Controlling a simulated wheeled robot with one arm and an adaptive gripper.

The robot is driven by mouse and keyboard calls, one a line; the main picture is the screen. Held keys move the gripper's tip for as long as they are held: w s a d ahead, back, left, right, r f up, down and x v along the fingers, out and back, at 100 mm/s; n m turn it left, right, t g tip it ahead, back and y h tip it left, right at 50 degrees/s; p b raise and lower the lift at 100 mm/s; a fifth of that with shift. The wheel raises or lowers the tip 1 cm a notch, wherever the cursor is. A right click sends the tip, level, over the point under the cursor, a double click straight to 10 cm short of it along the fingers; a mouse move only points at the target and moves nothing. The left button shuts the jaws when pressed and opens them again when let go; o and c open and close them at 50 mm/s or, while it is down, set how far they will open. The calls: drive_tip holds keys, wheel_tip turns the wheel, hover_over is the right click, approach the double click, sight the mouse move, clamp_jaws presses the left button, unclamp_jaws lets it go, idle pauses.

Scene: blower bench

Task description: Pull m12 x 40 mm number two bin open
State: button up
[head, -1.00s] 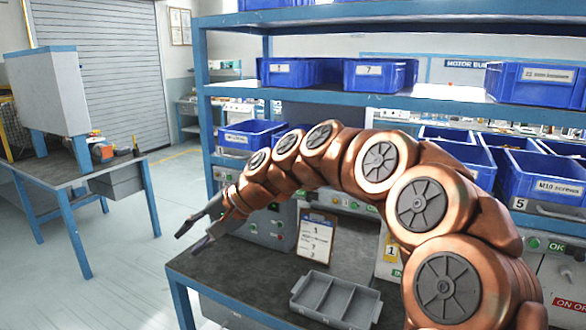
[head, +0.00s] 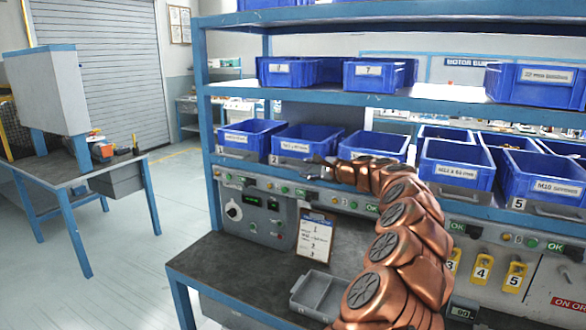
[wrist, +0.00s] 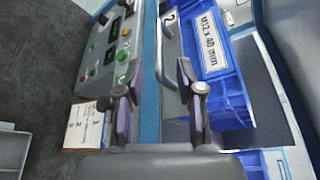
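The number two bin (head: 308,138) is blue with a grey front handle and stands in the middle shelf row. In the wrist view the bin (wrist: 228,88) appears turned sideways, with its "M12 x 40 mm" label (wrist: 209,43) and the number 2 readable. Its grey handle (wrist: 164,50) lies ahead of my fingertips, between their lines. My gripper (wrist: 158,75) is open, its two fingers apart with nothing held. In the head view my gripper (head: 310,166) is at the lower right of the bin's front, partly merged with it. Whether the fingers straddle the handle is unclear.
A neighbouring blue bin (head: 250,138) stands to the left and another (head: 374,146) to the right. A control panel (head: 255,215) lies below the shelf edge. A clipboard (head: 314,238) and a grey divided tray (head: 316,294) are on the bench below.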

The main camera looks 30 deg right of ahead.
sight(296, 168)
drive_tip(key=shift+p+x, duration=0.95)
drive_tip(key=shift+x, duration=2.7)
drive_tip(key=shift+a, duration=0.1)
clamp_jaws()
